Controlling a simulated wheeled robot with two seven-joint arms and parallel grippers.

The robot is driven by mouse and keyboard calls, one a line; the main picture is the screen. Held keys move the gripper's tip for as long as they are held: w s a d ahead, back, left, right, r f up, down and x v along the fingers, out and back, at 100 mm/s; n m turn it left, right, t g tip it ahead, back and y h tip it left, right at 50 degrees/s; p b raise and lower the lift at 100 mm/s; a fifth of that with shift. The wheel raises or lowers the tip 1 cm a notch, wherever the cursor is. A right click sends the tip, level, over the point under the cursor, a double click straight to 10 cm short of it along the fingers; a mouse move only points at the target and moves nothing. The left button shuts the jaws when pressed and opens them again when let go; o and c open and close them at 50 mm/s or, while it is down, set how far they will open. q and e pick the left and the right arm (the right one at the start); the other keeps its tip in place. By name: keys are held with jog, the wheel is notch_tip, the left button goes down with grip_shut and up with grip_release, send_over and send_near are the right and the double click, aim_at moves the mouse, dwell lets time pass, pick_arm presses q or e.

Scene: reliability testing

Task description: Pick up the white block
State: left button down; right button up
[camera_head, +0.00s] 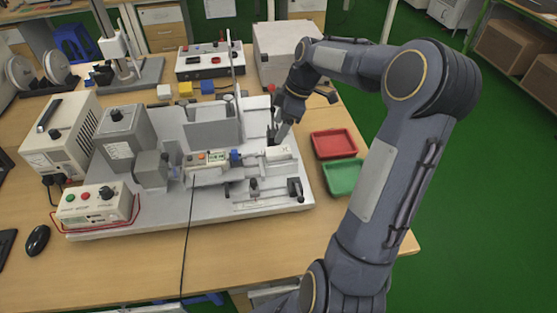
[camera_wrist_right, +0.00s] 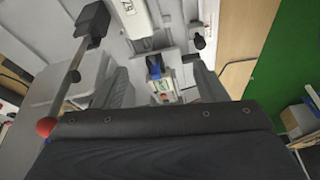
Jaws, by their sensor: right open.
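A small white block (camera_head: 164,91) sits at the back of the table, left of a yellow block (camera_head: 185,89) and a blue block (camera_head: 207,87). A white piece with a dark marking (camera_head: 281,152) lies on the test machine (camera_head: 245,205); I cannot tell which of the two is meant. My right gripper (camera_head: 279,133) points down just above and behind the marked piece. In the right wrist view its fingers (camera_wrist_right: 160,88) are apart, with no object clearly held between them. My left gripper is out of view.
A red tray (camera_head: 334,144) and a green tray (camera_head: 344,176) stand right of the machine. A control box (camera_head: 97,207) and a mouse (camera_head: 37,240) are at the left. A white box (camera_head: 284,50) stands behind the gripper. The table's front strip is mostly clear.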

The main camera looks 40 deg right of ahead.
jog(key=n, duration=0.2)
send_near(278, 150)
jog(key=shift+w+d+f+y, duration=0.1)
jog(key=shift+f+y, duration=0.05)
jog(key=shift+f, duration=0.2)
jog(key=shift+w+d+f+y, duration=0.15)
jog(key=shift+f, duration=0.25)
jog(key=x, duration=0.3)
jog(key=p+x, duration=0.1)
jog(key=x, duration=0.3)
jog(key=shift+s+a+f, duration=0.1)
jog(key=shift+a+f, duration=0.1)
jog(key=shift+a, duration=0.1)
jog(key=shift+c, duration=0.4)
jog(key=c, duration=1)
